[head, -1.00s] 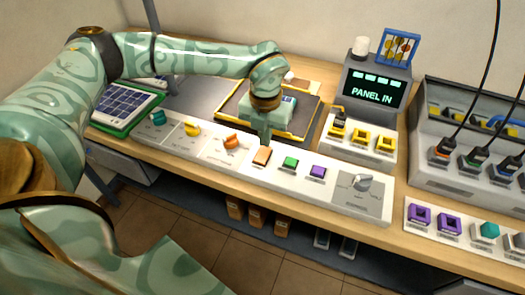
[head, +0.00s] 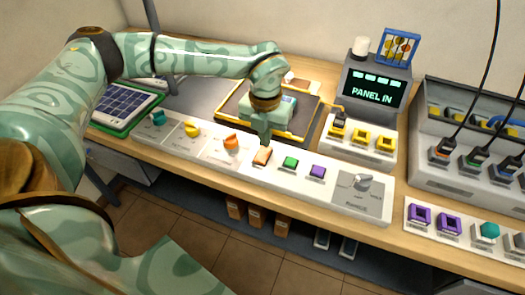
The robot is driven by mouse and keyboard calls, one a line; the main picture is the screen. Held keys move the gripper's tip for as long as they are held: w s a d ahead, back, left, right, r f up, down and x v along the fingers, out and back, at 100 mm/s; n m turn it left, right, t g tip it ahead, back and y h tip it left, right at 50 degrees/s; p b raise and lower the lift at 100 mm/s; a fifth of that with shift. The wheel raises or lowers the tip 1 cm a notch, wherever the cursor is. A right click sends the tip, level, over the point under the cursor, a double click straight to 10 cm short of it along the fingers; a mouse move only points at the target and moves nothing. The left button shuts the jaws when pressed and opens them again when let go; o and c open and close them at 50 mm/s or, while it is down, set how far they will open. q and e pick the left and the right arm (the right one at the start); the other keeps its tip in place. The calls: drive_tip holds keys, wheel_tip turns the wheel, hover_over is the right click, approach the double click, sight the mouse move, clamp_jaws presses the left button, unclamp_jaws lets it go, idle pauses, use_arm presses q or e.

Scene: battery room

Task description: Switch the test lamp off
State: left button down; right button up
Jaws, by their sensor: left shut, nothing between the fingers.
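A long white control panel (head: 330,190) runs along the bench front. It carries teal (head: 157,118), yellow (head: 191,128) and orange (head: 231,141) knobs, an orange-brown rocker switch (head: 262,156), a green button (head: 290,162), a purple button (head: 317,171) and a grey rotary knob (head: 362,182). My left gripper (head: 265,138) is shut and empty, pointing down right behind the rocker; I cannot tell whether it touches. A white cylinder (head: 361,46) on the display unit may be the lamp; it shows no clear glow. My right gripper is not in view.
A display (head: 374,90) reads "PANEL IN". Yellow connectors (head: 361,138) stand before it. A black-and-yellow tray (head: 308,117) lies behind my gripper, and a solar panel (head: 127,106) lies at left. At right are a cable rack (head: 425,165) and purple blocks (head: 420,215).

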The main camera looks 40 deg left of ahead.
use_arm(q)
drive_tip(key=shift+f+b, duration=0.3)
drive_tip(key=shift+f, duration=0.65)
idle(0.3)
wheel_tip(320, 180, up, 7)
drive_tip(key=p, duration=0.6)
drive_tip(key=shift+r+p, duration=0.15)
drive_tip(key=shift+p, duration=0.15)
